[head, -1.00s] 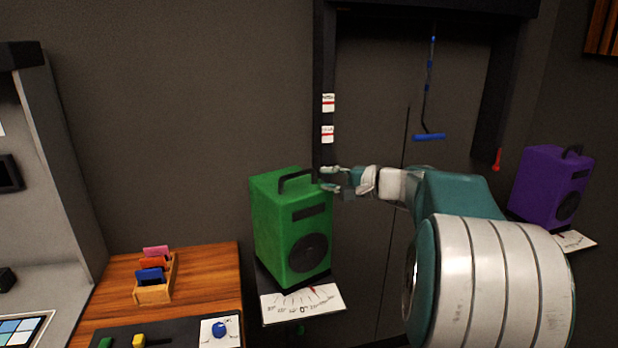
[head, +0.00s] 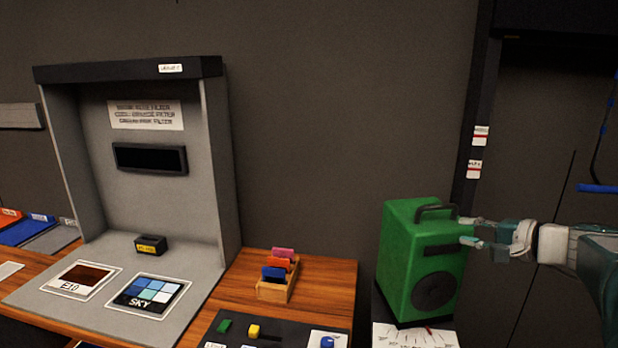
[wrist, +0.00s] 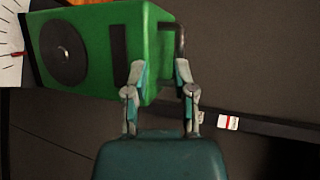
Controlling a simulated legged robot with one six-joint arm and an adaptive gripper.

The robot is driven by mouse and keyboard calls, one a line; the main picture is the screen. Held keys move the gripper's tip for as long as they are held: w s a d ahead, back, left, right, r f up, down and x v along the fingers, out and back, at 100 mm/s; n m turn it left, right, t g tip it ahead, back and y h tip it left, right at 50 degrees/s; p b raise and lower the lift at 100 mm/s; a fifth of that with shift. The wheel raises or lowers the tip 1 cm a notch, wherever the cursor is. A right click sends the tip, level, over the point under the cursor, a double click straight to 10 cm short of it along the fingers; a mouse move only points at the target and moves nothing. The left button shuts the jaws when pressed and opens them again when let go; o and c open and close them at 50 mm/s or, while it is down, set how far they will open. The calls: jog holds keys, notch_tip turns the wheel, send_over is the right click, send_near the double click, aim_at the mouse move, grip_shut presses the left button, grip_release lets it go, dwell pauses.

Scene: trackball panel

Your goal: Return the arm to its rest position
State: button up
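My gripper (head: 468,232) is at the right in the head view, beside the upper right side of the green speaker (head: 402,262). Its two fingers stand apart with a gap between them. In the wrist view my gripper (wrist: 158,78) also shows spread fingers, overlapping the end of the green speaker (wrist: 105,50) that carries the black handle (wrist: 180,42). I see nothing clearly gripped. Whether a finger touches the speaker or its handle I cannot tell. Much of my arm is cut off at the right edge of the head view.
A dial card (head: 415,336) lies below the speaker. A wooden card holder (head: 275,291) and a dark panel with a blue trackball (head: 327,342) are left of it. A grey booth (head: 226,170) stands further left. A dark frame post (head: 474,110) rises behind the gripper.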

jog(key=s+a+f+n+g+h, duration=0.1)
jog(key=s+a+f+n+g, duration=0.3)
jog(key=a, duration=0.5)
jog(key=s+a+f+n+g+h, duration=0.1)
jog(key=s+a+f+n+g, duration=0.1)
jog(key=s+a, duration=0.5)
jog(key=s+a+f+n+h, duration=0.2)
jog(key=s+f+n, duration=0.1)
jog(key=s, duration=0.3)
jog(key=s+a+f+n+g+h, duration=0.1)
jog(key=s+f+n+h, duration=0.2)
jog(key=s, duration=0.2)
jog(key=shift+s+a+f+n+h, duration=0.2)
jog(key=shift+s+a+n+h, duration=0.1)
jog(key=shift+s+a, duration=0.1)
jog(key=shift+d, duration=0.1)
